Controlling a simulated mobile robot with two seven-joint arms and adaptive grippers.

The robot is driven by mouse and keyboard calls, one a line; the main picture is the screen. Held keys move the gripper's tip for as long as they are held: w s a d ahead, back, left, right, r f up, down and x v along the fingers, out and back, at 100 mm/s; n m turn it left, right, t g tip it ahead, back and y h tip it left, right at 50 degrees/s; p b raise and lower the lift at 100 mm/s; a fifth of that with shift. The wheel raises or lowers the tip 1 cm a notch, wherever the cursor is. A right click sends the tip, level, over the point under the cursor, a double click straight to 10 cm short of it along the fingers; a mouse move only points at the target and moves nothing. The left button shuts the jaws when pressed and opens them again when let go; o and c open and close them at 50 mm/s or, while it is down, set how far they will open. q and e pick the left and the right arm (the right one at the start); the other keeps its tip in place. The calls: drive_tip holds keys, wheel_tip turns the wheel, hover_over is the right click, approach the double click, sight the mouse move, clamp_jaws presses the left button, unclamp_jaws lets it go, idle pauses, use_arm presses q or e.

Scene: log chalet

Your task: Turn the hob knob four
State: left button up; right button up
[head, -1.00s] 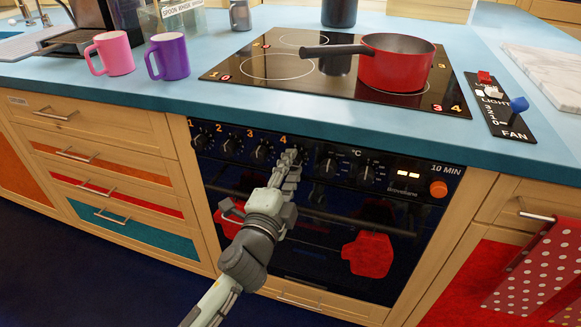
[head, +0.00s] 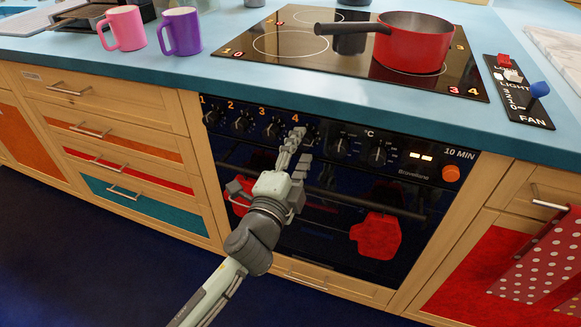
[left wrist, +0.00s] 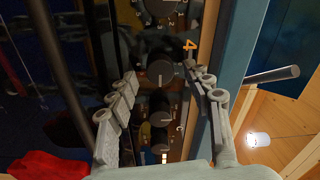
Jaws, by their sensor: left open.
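Hob knob four is a dark round knob on the black oven panel, under the orange number 4. In the head view my left gripper (head: 300,146) covers it. In the left wrist view knob four (left wrist: 160,74) shows between and beyond the fingertips of my left gripper (left wrist: 162,72), beside the orange 4. The jaws are open, one finger on each side of the knob. I cannot tell whether they touch it. My right gripper is in neither view.
Knobs one to three (head: 241,125) sit left of knob four, and the °C knobs (head: 342,147) sit right. The oven handle (head: 375,207) and red mitts (head: 376,236) are below. A red pan (head: 412,45) is on the hob (head: 300,65) above.

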use_arm(q)
drive_tip(key=v, duration=1)
drive_tip(key=shift+s, duration=0.3)
drive_tip(key=shift+s+a+f, duration=0.1)
drive_tip(key=shift+f, duration=0.05)
